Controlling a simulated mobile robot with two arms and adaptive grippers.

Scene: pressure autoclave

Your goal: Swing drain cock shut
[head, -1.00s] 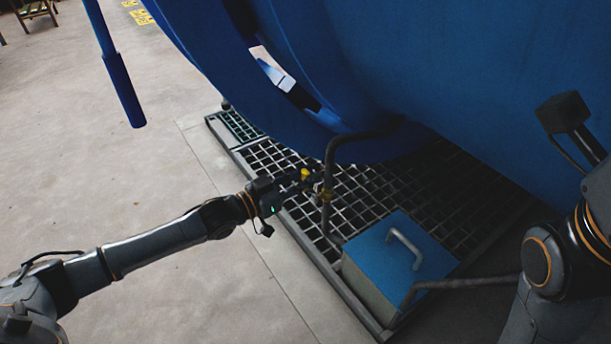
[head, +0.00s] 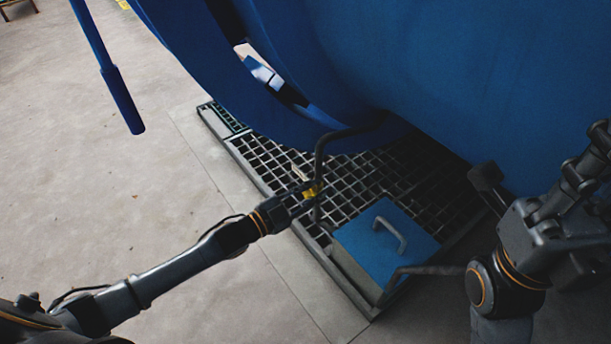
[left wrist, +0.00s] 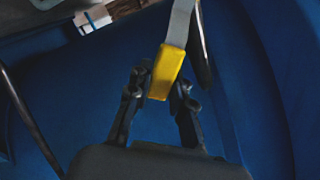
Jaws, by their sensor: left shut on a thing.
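The drain cock's yellow grip (head: 310,192) shows beside the bent dark drain pipe (head: 320,155), low under the blue vessel. My left gripper (head: 304,193) reaches it from the left and is shut on it. In the left wrist view, the yellow grip (left wrist: 166,72) sits on a pale metal lever (left wrist: 180,24), with the fingers of my left gripper (left wrist: 163,88) on either side of it. The cock's body is mostly hidden by the gripper in the head view. My right arm is at the right; its gripper's jaws cannot be made out.
The blue vessel (head: 420,70) fills the upper right. A dark floor grating (head: 262,160) lies below it. A blue-lidded box (head: 365,232) with a handle stands close right of the pipe. A blue lever (head: 122,100) hangs at upper left. Open concrete floor (head: 100,200) lies left.

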